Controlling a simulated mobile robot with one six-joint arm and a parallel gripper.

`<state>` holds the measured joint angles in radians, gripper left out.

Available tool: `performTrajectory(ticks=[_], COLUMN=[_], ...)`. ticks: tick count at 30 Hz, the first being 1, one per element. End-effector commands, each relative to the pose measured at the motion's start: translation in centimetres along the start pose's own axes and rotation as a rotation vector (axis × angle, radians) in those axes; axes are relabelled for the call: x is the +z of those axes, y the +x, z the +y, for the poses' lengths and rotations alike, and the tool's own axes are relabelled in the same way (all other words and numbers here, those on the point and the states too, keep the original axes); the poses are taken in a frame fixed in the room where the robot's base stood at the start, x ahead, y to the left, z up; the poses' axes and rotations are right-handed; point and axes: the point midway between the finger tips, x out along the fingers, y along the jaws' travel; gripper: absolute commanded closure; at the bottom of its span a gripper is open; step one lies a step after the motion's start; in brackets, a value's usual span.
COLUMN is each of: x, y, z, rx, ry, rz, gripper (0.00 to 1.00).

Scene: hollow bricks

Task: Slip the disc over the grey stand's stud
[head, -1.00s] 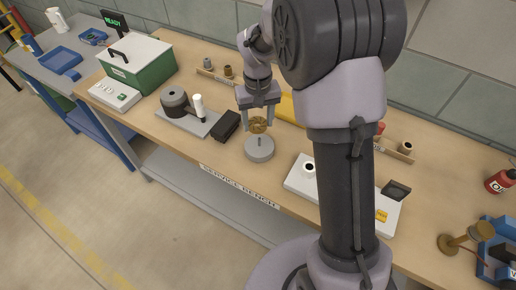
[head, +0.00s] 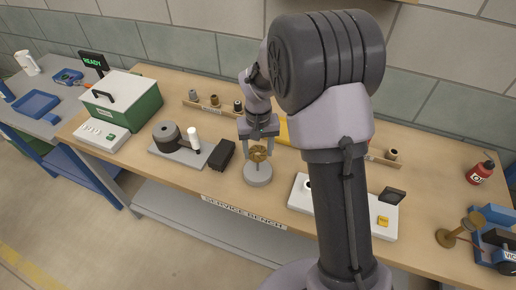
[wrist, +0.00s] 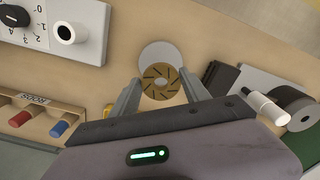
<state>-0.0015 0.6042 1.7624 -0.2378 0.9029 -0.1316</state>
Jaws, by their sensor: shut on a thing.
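The disc (head: 258,153) is brass-coloured with dark slots and a hole in its middle; it also shows in the wrist view (wrist: 160,89). My gripper (head: 261,151) is shut on it, a finger at either side. The round grey stand (head: 258,175) is on the bench just below the disc in the head view. In the wrist view the stand (wrist: 159,53) shows as a pale circle partly covered by the disc. The disc hides the stud's upper part, and I cannot tell whether the hole is around the stud.
A black block (head: 221,154) and a grey plate with a dark cylinder (head: 166,133) and white post (head: 194,139) stand left of the stand. A white panel with a white ring (wrist: 72,32) lies on the other side. A rack of pegs (wrist: 40,116) is behind.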

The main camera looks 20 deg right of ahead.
Motion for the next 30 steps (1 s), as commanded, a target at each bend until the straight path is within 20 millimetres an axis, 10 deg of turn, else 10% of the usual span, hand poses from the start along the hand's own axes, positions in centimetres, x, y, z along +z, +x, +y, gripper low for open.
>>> performTrajectory(ticks=[30], x=[0.0], y=[6.9], z=[0.0], rx=[0.0], ry=[0.0], rz=[-0.001], gripper=[0.95])
